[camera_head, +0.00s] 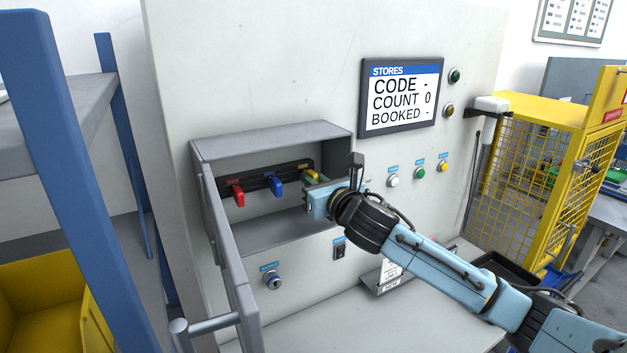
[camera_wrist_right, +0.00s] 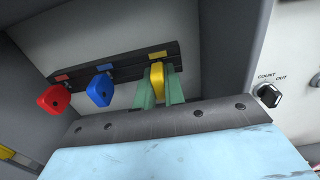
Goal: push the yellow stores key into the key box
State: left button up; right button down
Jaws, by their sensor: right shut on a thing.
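The yellow stores key (camera_wrist_right: 157,80) sits at the right end of the black key strip (camera_wrist_right: 120,68) inside the open grey key box (camera_head: 275,145). My right gripper (camera_head: 314,181) reaches into the box from the right. Its green fingers (camera_wrist_right: 160,92) are shut on the yellow key, one on each side. In the head view the yellow key (camera_head: 311,175) is partly hidden by the gripper. How deep the key sits in its slot cannot be told. My left gripper is in neither view.
A red key (camera_head: 237,195) and a blue key (camera_head: 276,186) hang left of the yellow one. The box door (camera_head: 228,265) stands open at the left. A screen (camera_head: 401,96) reads CODE -, COUNT 0, BOOKED -. A COUNT/OUT switch (camera_wrist_right: 267,94) is right of the box.

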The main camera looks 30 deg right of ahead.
jog(key=shift+w+p, duration=0.35)
jog(key=shift+w, duration=0.1)
dwell(0.3)
jog(key=c, duration=1.4)
grip_release()
jog(key=s+b, duration=0.3)
jog(key=s, duration=1)
jog(key=shift+s+a, duration=0.2)
jog(key=shift+a, duration=0.15)
